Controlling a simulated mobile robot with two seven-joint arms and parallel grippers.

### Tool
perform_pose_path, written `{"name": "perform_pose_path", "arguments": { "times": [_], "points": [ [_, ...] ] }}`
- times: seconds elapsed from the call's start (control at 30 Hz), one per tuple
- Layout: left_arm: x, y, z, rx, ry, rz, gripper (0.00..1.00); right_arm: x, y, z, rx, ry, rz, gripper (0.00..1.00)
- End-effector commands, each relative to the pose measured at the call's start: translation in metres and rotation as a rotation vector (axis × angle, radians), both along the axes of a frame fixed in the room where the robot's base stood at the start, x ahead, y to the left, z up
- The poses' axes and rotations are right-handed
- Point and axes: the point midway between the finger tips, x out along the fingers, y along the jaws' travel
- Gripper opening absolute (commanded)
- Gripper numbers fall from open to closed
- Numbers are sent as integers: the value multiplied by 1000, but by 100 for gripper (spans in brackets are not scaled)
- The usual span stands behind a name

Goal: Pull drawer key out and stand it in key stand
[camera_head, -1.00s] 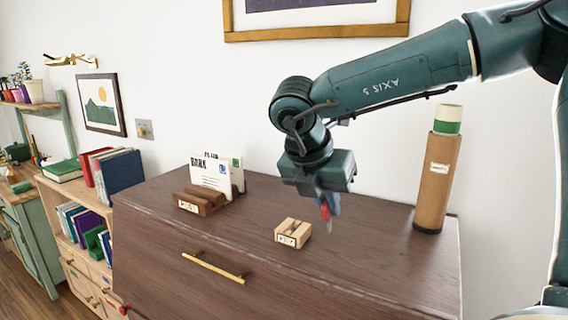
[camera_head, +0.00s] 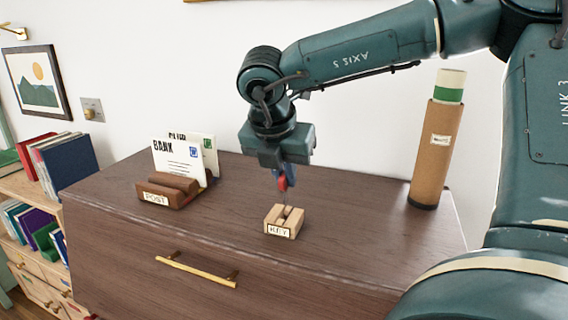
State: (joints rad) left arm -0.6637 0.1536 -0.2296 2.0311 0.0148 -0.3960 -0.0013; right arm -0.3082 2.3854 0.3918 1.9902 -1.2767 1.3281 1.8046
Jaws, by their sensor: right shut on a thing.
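My right gripper (camera_head: 283,183) points down over the dresser top and is shut on the red-headed key (camera_head: 283,184). The key's thin metal shaft (camera_head: 286,203) hangs downward, and its lower end is at the slot of the key stand. The key stand (camera_head: 283,221) is a small light-wood block labelled KEY, near the front edge of the dresser top. I cannot tell how deep the shaft sits in the slot, or whether it touches the wood. My left gripper is not in view.
A dark wood letter holder (camera_head: 168,192) labelled POST holds envelopes left of the key stand. A cardboard tube (camera_head: 435,155) stands at the right of the dresser top (camera_head: 345,215). A brass handle (camera_head: 196,270) is on the drawer front. A bookshelf stands at the left.

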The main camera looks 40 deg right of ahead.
Motion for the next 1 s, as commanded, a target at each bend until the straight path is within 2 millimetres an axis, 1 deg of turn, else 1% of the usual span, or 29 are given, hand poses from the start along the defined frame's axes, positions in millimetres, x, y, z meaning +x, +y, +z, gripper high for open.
{"name": "perform_pose_path", "arguments": {
  "times": [0.03,0.2,0.63,1.0],
  "points": [
    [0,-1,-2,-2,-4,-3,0,0,0,-8,0,2,1,0],
    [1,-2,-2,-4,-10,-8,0,0,0,-18,1,0,0,0],
    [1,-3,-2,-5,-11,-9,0,0,0,-19,0,-1,0,0],
    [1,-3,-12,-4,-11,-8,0,0,0,-17,0,-2,-1,0]
  ]
}}
